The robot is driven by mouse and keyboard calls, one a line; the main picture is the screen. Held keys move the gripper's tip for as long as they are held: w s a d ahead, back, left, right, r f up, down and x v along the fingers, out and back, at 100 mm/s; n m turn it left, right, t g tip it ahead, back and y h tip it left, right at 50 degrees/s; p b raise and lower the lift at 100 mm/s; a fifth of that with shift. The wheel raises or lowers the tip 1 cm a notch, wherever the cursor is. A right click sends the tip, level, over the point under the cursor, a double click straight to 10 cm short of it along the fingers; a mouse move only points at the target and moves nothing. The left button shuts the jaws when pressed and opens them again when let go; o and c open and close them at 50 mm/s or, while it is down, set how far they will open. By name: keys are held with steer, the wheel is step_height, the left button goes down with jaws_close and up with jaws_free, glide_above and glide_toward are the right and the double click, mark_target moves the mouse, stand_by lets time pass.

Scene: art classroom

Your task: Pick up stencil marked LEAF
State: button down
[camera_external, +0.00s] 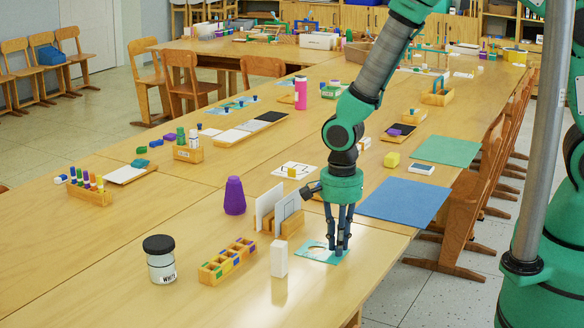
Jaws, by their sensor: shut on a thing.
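A flat teal stencil (310,246) with a pale cut-out shape lies at the near right of the table, close to its edge. No marking on it can be read at this size. My gripper (340,250) points straight down at the stencil's right part. Its fingers are shut on the stencil and hide some of it. The stencil looks level and at or very near the tabletop; I cannot tell if there is a gap beneath it.
A wooden holder with upright white cards (278,212) stands just behind the stencil. A white block (279,258) stands to its left. A blue mat (405,200) lies behind to the right. A wooden box (228,260) and a jar (161,262) stand farther left.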

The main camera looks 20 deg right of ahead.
steer(key=shift+r, duration=0.15)
steer(key=shift+r+p, duration=0.3)
steer(key=shift+r, duration=0.3)
step_height(320, 180, up, 2)
steer(key=shift+r+p, duration=0.1)
steer(key=shift+p, duration=0.35)
steer(key=s+d+r+p, duration=0.1)
steer(key=s+d+p, duration=0.1)
steer(key=s+d, duration=0.8)
steer(key=shift+s+d+r+p, duration=0.15)
steer(key=shift+d+p, duration=0.15)
steer(key=shift+d, duration=0.85)
